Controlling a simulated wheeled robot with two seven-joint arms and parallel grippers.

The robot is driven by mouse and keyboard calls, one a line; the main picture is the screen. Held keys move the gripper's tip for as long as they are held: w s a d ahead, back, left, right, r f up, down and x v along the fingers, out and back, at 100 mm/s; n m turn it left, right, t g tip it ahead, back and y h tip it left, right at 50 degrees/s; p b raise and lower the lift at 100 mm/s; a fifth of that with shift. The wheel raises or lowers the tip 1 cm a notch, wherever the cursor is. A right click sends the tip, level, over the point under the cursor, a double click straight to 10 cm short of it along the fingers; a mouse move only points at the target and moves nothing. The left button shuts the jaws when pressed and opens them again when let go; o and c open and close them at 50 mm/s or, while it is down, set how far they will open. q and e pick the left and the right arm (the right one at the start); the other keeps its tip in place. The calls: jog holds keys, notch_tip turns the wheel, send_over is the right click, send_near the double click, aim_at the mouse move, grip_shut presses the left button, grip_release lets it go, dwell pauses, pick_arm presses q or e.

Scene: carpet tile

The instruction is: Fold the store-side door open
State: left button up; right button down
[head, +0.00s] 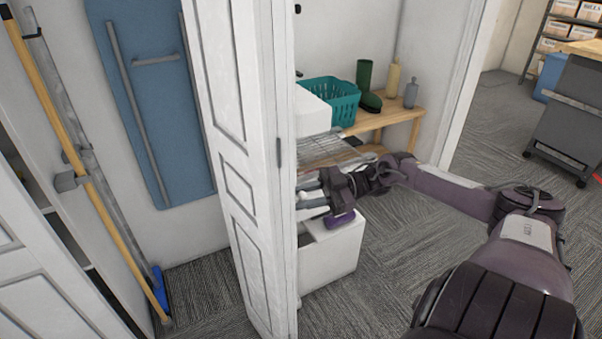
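A white panelled folding door (238,170) stands partly folded in the middle of the head view, with its narrow edge and a hinge facing right. Another white panelled door leaf (45,300) shows at the lower left. My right gripper (312,198) is just right of the folding door's edge, at about mid-height, with its pale fingers pointing left toward it. The fingertips end close to the door edge; I cannot tell whether they touch it or how far apart they are. My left gripper is out of view.
A blue ironing board (155,90) hangs on the wall, left of the door. A yellow-handled broom (75,130) leans at the far left. Right of the door are a wooden bench (400,118) with a teal basket (330,95) and a white bin (332,255). Carpet lies clear below.

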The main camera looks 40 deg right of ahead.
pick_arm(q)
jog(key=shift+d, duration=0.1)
pick_arm(e)
jog(key=shift+f, duration=0.1)
jog(key=c, duration=1.1)
grip_release()
jog(key=shift+s+d, duration=0.15)
jog(key=shift+d, duration=0.15)
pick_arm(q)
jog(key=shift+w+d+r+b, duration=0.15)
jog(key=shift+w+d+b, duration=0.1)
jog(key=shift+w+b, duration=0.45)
pick_arm(e)
jog(key=v, duration=0.7)
